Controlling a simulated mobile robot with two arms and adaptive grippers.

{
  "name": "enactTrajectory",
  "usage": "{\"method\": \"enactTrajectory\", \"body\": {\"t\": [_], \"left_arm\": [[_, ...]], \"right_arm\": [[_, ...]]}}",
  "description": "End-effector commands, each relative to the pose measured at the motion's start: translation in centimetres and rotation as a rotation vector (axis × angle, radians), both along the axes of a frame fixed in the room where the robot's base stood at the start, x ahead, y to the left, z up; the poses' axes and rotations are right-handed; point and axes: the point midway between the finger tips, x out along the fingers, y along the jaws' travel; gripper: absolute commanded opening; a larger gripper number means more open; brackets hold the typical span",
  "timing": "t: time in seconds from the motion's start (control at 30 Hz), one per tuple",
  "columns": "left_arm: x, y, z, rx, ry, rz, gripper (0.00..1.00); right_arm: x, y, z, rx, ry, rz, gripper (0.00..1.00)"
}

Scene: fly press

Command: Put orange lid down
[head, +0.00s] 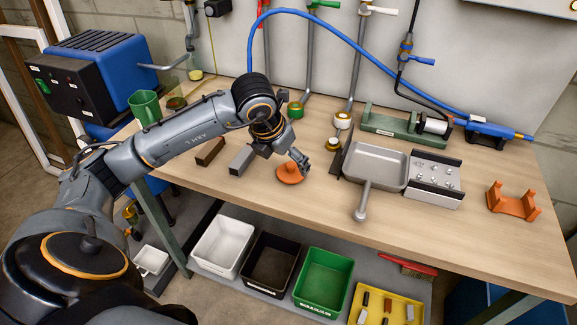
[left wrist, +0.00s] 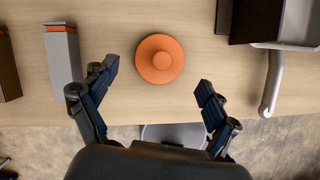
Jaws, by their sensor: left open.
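The orange lid (head: 290,174) is a round disc with a raised knob, lying flat on the wooden workbench (head: 330,205) near its front edge. In the left wrist view the lid (left wrist: 159,59) lies ahead of and between my fingers, with clear space on both sides. My left gripper (head: 298,163) is just above and beside the lid in the head view. Its two fingers are spread wide and hold nothing, and it also shows in the left wrist view (left wrist: 157,90). My right gripper is in neither view.
Left of the lid stand a grey block (head: 242,160) and a brown block (head: 210,151). Right of it lie a grey pan (head: 375,168), a tray of small parts (head: 432,180) and an orange bracket (head: 513,201). Bins, including a green one (head: 322,280), sit on the lower shelf.

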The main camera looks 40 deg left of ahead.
Motion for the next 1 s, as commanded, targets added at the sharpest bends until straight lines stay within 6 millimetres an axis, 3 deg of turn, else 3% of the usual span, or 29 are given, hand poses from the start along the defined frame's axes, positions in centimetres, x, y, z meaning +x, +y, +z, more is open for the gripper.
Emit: {"method": "enactTrajectory", "body": {"t": [0.2, 0.4, 1.0], "left_arm": [[-1.8, 0.1, 4.6, 0.001, -0.005, -0.001, 0.87], [-2.8, 0.1, 7.0, 0.000, -0.002, 0.001, 0.87], [-3.2, 0.1, 7.7, 0.000, 0.000, 0.000, 0.87]], "right_arm": [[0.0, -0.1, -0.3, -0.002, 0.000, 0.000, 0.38], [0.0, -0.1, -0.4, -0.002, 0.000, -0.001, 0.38], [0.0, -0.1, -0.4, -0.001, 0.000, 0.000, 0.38]]}}
